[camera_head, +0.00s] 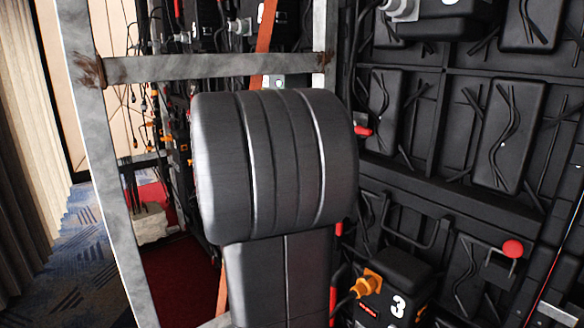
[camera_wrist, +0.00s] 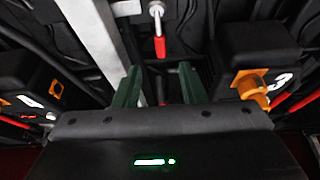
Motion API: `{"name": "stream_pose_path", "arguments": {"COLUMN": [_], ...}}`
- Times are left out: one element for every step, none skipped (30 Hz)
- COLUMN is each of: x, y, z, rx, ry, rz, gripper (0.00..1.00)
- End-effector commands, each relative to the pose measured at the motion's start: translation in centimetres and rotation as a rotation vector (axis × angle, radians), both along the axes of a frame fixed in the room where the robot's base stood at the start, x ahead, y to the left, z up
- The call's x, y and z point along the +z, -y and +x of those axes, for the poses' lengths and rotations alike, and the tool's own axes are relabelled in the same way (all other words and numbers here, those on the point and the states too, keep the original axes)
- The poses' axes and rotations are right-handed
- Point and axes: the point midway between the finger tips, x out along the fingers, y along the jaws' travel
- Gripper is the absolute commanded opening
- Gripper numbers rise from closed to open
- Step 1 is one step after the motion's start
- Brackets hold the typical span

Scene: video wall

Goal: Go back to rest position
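My gripper (camera_wrist: 158,86) shows in the wrist view with two green fingers held apart. I see nothing clasped between them. In the wrist view a grey connector with a red sleeve (camera_wrist: 159,47) hangs just beyond the fingertips, in line with the gap; I see no contact. In the head view my own dark arm fills the middle and hides my gripper. The back of the video wall (camera_head: 455,190) stands behind and to the right of the arm.
A metal frame (camera_head: 215,68) crosses close around my arm. Black box 3 (camera_head: 398,306) with an orange connector (camera_head: 368,284) is at lower right; it also shows in the wrist view (camera_wrist: 262,55). A red knob (camera_head: 512,248) protrudes at right. Blue carpet (camera_head: 80,235) is open at left.

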Motion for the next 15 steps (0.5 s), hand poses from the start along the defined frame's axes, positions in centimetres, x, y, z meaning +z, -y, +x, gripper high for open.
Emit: {"name": "stream_pose_path", "arguments": {"x": [-0.5, -0.7, -0.9, -1.0, -1.2, -1.4, -1.6, -1.8, -2.0, -2.2, -2.3, -2.5, -2.7, -2.8, -3.0], "y": [0.6, 0.9, 1.3, 1.7, 2.0, 2.4, 2.7, 3.0, 3.5, 3.8, 4.1, 4.5, 4.8, 5.1, 5.4], "z": [0.4, 0.6, 0.9, 1.1, 1.4, 1.7, 2.0, 2.2, 2.6, 2.8, 3.1, 3.4, 3.7, 3.9, 4.2], "rx": [-0.004, -0.004, -0.005, -0.004, -0.004, -0.005, -0.005, -0.004, -0.005, -0.003, -0.004, -0.005, -0.004, -0.004, -0.003], "ry": [-0.001, -0.002, -0.002, -0.001, -0.002, -0.001, -0.002, -0.002, -0.002, -0.002, -0.001, -0.002, -0.001, -0.001, -0.002], "rz": [-0.001, 0.0, -0.001, -0.001, 0.0, -0.001, -0.001, 0.0, -0.001, -0.001, -0.001, -0.001, -0.001, -0.001, 0.0], "gripper": [0.37, 0.37, 0.37, 0.37, 0.37, 0.37, 0.37, 0.37, 0.37, 0.37, 0.37, 0.37, 0.37, 0.37, 0.37]}}
